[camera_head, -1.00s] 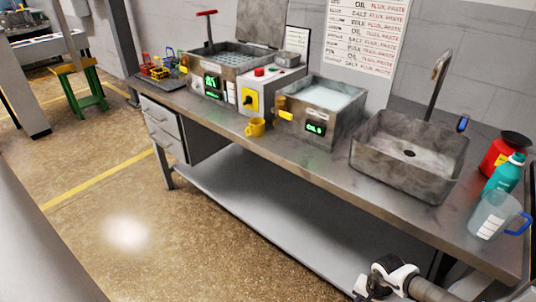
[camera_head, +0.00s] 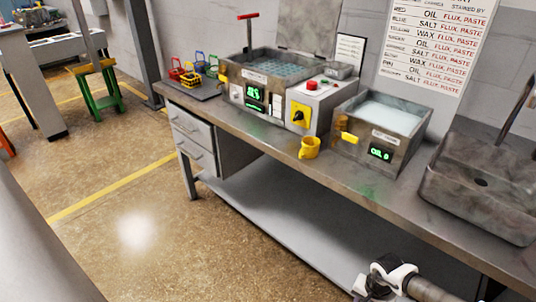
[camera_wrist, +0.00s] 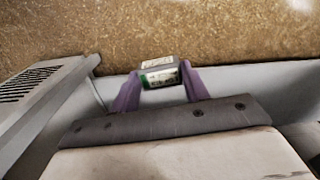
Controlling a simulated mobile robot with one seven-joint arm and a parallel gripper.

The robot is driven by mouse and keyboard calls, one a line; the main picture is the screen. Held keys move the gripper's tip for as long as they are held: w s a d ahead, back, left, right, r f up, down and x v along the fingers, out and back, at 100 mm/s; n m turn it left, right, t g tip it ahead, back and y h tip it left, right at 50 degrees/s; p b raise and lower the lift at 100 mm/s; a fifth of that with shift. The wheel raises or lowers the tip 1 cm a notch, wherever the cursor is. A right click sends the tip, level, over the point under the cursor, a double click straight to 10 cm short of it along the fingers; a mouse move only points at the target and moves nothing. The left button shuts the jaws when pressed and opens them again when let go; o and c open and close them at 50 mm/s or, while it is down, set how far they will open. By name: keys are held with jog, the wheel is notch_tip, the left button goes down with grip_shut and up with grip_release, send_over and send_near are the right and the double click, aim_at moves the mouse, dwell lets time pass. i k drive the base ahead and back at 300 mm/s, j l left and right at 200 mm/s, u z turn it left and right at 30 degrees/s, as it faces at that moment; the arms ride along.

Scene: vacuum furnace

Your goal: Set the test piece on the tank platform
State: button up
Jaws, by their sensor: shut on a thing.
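In the wrist view my gripper (camera_wrist: 160,80) has its two purple fingers closed on a small block with printed labels and a green end (camera_wrist: 161,77), which I take to be the test piece. It is held over the floor, with grey surfaces close by. In the head view the left tank (camera_head: 262,82) stands on the bench, with a green display and a pale blue grid-like surface inside, probably the platform. A red T-handle (camera_head: 248,17) rises at its back. The gripper and test piece do not show in the head view; only part of my arm shows at the bottom right.
A lower shelf (camera_head: 300,220) runs beneath. Floor at left is open.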

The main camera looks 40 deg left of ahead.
aim_at(280, 71)
jog(key=j, duration=0.55)
jog(key=i+j+u, duration=0.1)
jog(key=j, duration=0.95)
jog(key=i+j+u, duration=0.1)
jog(key=j, duration=0.45)
jog(key=i+j, duration=0.15)
jog(key=j, duration=0.4)
jog(key=k+u, duration=0.05)
